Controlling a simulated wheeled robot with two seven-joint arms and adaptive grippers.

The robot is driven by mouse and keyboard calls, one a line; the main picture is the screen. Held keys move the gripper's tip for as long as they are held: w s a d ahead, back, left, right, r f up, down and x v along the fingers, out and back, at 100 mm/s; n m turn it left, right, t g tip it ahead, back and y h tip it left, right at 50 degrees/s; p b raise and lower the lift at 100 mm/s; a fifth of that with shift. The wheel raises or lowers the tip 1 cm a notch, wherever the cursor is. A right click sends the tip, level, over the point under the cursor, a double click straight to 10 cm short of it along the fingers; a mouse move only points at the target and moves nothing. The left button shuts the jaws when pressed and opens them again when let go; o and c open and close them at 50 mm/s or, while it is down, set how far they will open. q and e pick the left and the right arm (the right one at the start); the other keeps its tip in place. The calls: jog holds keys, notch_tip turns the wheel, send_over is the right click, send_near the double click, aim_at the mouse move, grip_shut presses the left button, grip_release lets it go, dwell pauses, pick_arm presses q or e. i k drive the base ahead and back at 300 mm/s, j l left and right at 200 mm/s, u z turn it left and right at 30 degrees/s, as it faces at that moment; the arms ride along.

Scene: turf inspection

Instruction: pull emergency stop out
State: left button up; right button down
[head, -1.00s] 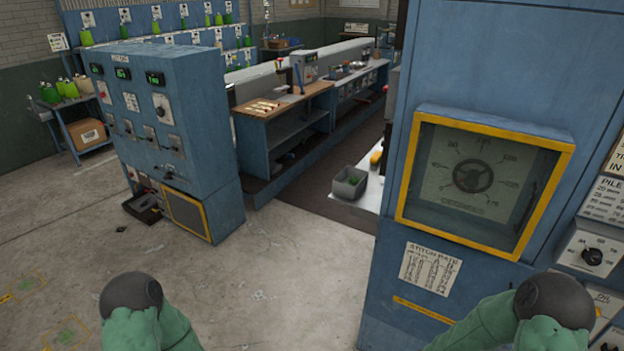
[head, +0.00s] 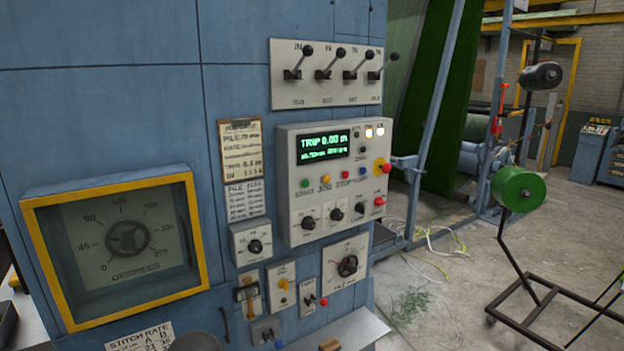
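A red mushroom-head button on a yellow plate, which looks like the emergency stop (head: 384,168), sits at the right edge of the pale control box (head: 293,215) on the blue machine. Whether it is pressed in or out is too small to tell. Another red knob (head: 379,201) sticks out just below it. The box's lit display (head: 325,146) reads "TRIP 0.00". A dark rounded part at the bottom edge looks like my own arm. Neither of my grippers shows, and nothing is touching the box.
Several levers on a plate (head: 325,88) stick out above the box. A yellow-framed gauge window (head: 195,235) is at left. Dials and switches sit below, over a metal shelf (head: 370,325). A wheeled stand with a green spool (head: 518,188) stands right, beyond open floor with loose strands.

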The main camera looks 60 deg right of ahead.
aim_at(385, 169)
jog(key=z, duration=2.3)
